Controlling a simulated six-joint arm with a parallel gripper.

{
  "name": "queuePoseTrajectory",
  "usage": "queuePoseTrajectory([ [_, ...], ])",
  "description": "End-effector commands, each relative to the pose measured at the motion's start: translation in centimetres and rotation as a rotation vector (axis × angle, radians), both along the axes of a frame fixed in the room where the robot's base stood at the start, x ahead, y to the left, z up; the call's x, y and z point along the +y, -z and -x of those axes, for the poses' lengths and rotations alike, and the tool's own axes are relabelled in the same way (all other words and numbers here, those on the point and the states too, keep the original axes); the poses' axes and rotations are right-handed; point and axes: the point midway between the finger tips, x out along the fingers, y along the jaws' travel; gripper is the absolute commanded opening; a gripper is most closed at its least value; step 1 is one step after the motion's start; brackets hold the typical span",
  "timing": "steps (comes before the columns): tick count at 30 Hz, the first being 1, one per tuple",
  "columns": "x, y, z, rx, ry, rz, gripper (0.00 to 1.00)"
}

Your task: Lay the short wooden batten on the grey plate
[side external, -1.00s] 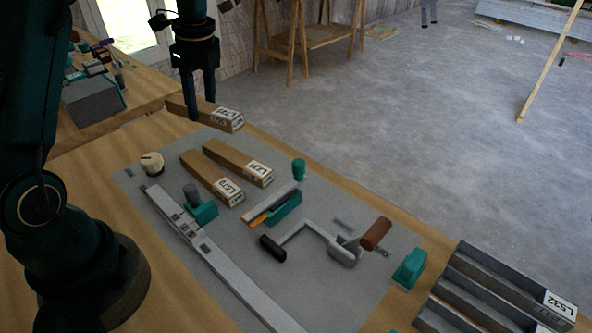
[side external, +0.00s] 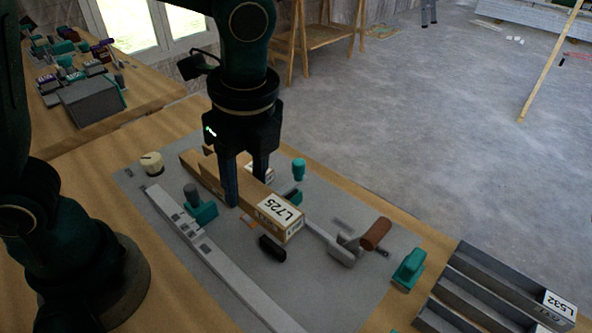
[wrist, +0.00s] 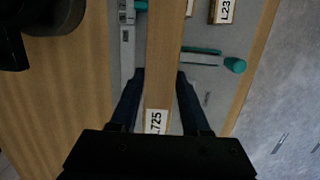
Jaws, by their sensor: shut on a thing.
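My gripper (side external: 247,190) is shut on a wooden batten (side external: 258,198) with a white end label reading L725. The batten hangs over the grey plate (side external: 320,287); any gap beneath it is hard to judge. In the wrist view the held batten (wrist: 160,50) runs between the fingers, its label near the bottom.
A pale metal rail (side external: 232,275) with a teal clamp (side external: 203,213) runs along the plate's left. Grey metal channels (side external: 480,292) lie at the lower right.

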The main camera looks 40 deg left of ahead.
Motion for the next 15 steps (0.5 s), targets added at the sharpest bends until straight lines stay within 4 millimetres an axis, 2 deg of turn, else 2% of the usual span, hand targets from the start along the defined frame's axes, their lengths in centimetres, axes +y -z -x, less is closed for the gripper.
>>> queuePoseTrajectory([
  [9,-6.7,4.3,1.9,0.004,0.007,-0.003,0.0],
  [15,-9.1,5.7,2.5,0.002,0.001,-0.001,0.0],
])
